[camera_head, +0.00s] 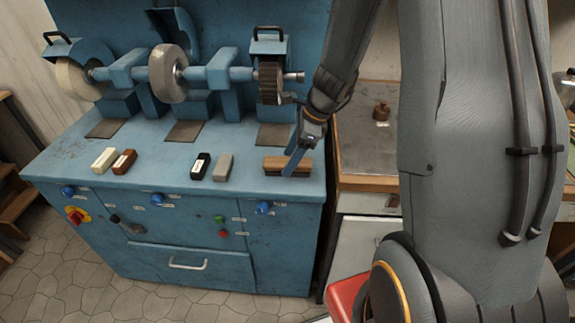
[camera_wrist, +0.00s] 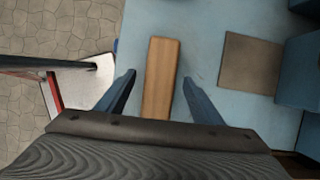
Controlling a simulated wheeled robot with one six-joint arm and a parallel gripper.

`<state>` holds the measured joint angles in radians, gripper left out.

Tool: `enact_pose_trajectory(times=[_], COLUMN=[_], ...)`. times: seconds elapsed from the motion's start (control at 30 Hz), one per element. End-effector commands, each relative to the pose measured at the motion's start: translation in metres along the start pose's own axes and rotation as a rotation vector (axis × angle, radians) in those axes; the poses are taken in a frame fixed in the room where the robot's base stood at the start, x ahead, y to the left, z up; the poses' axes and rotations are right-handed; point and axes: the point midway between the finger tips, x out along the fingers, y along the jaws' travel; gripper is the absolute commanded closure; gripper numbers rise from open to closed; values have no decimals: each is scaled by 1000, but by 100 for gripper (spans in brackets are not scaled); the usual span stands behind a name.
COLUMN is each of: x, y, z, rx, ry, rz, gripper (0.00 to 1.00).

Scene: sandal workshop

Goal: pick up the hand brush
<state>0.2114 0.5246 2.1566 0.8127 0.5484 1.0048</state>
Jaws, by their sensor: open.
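The hand brush (camera_head: 273,165) has a brown wooden back and lies on the blue machine bench top near its right front edge. In the wrist view the wooden back of the brush (camera_wrist: 161,75) runs lengthwise between my two blue fingers. My gripper (camera_head: 291,168) is open, with its fingertips at the right part of the brush. In the wrist view my gripper (camera_wrist: 157,90) has one finger on each side of the brush, with gaps showing on both sides. The near end of the brush is hidden behind my gripper's body.
The blue bench (camera_head: 60,150) carries a grey block (camera_head: 223,167), a black block (camera_head: 200,166), a red-brown block (camera_head: 124,162) and a cream block (camera_head: 104,159). Grinding wheels (camera_head: 168,73) and a brush wheel (camera_head: 269,80) stand behind. A wooden-edged table (camera_head: 365,183) stands to the right.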

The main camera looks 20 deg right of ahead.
Motion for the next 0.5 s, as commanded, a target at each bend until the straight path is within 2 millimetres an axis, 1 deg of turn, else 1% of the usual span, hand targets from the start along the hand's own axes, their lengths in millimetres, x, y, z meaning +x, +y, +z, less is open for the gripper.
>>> enact_pose_trajectory(times=[0.03,0.17,0.43,0.47,0.5], x=[7,17,19,19,19], y=[1,0,0,0,0], z=[0,0,0,0,0], rx=[-1,-1,-2,-2,-2], ry=[0,0,0,0,0], rz=[4,1,-1,-1,-1], gripper=[39,39,39,42,49])
